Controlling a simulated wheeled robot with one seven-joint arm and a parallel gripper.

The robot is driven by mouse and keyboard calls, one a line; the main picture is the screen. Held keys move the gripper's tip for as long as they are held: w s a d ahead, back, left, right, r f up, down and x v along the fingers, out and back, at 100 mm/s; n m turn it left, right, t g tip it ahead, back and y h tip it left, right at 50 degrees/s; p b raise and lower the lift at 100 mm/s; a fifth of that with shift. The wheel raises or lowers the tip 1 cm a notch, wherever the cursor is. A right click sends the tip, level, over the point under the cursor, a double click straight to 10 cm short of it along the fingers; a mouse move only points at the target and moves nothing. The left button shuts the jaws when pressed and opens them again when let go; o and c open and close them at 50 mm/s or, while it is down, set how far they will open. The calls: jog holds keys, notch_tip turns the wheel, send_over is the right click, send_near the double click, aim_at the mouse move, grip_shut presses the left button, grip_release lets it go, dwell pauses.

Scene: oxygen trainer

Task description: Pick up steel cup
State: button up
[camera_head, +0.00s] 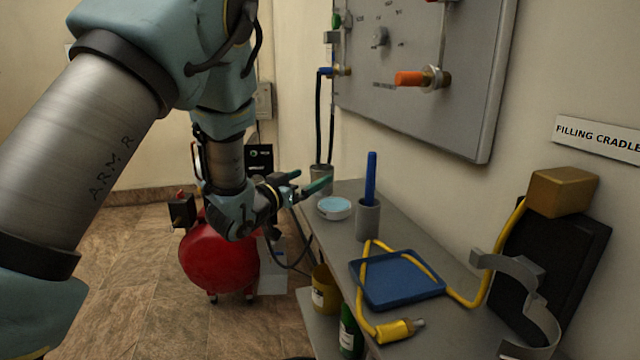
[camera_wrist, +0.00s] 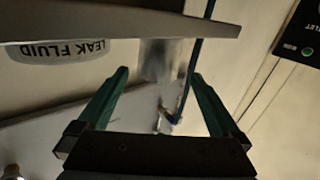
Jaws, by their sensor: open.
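A grey steel-looking cup (camera_head: 321,180) stands at the far end of the narrow bench, partly hidden behind my gripper. My gripper (camera_head: 306,182) is open and empty, its green fingers pointing at this cup from the near side. In the wrist view, which is upside down, the cup (camera_wrist: 160,60) appears blurred between and beyond my open fingers (camera_wrist: 160,76); it looks apart from them. A second grey cup (camera_head: 368,220) stands nearer on the bench and holds an upright blue stick (camera_head: 371,178).
A round dish (camera_head: 334,209), labelled LEAK FLUID in the wrist view (camera_wrist: 62,51), stands between the cups. A blue tray (camera_head: 400,284) with a yellow hose lies nearer on the bench (camera_head: 408,232). A panel (camera_head: 430,80) hangs above. A red tank (camera_head: 218,258) stands on the floor.

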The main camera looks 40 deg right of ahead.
aim_at(328, 168)
jog(key=shift+p+x, duration=0.45)
jog(key=shift+x, duration=2.5)
jog(key=shift+s+r, duration=0.1)
jog(key=shift+s, duration=0.05)
jog(key=c, duration=1.3)
